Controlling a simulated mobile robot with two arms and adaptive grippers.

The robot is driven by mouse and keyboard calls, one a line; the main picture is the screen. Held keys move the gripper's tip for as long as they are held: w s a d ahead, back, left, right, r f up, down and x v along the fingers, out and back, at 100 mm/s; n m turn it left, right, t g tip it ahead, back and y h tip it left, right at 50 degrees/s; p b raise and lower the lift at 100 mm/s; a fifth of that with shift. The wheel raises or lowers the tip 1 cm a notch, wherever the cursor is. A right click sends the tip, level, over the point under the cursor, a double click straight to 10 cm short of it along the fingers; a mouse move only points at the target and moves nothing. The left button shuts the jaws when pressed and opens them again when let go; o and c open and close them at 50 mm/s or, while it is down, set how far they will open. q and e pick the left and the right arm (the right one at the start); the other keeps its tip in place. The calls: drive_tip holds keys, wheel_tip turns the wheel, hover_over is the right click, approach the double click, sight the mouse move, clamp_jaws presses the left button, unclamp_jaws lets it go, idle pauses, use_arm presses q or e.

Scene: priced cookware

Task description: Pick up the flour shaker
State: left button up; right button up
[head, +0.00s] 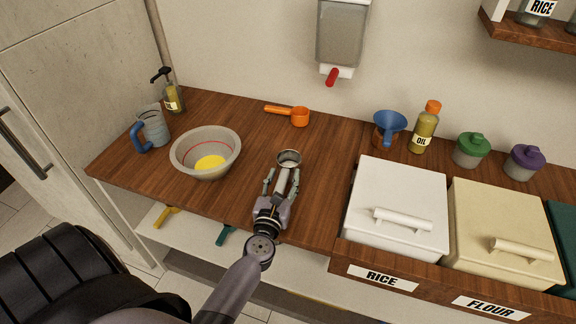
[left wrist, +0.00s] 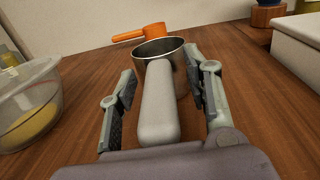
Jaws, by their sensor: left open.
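A metal cup with a pale, thick handle (head: 289,157) stands on the wooden counter in the head view. It carries no visible label, and I cannot tell for sure that it is the flour shaker. My left gripper (head: 281,180) is open, with its fingers on either side of the pale handle. In the left wrist view the handle (left wrist: 158,105) points toward me between the open fingers, with a gap on both sides, and the metal cup (left wrist: 170,50) is just beyond. My right gripper is not in view.
A mixing bowl (head: 205,146) with yellow contents is left of the gripper. An orange scoop (head: 298,116) lies behind the cup. A white bin (head: 400,195) labelled RICE and a cream bin (head: 503,215) labelled FLOUR stand right. An oil bottle (head: 425,122) and a blue funnel (head: 390,120) stand behind.

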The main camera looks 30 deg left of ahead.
use_arm(q)
drive_tip(key=shift+w+a, duration=0.15)
drive_tip(key=shift+w, duration=0.25)
drive_tip(key=shift+s, duration=0.1)
clamp_jaws()
idle(0.4)
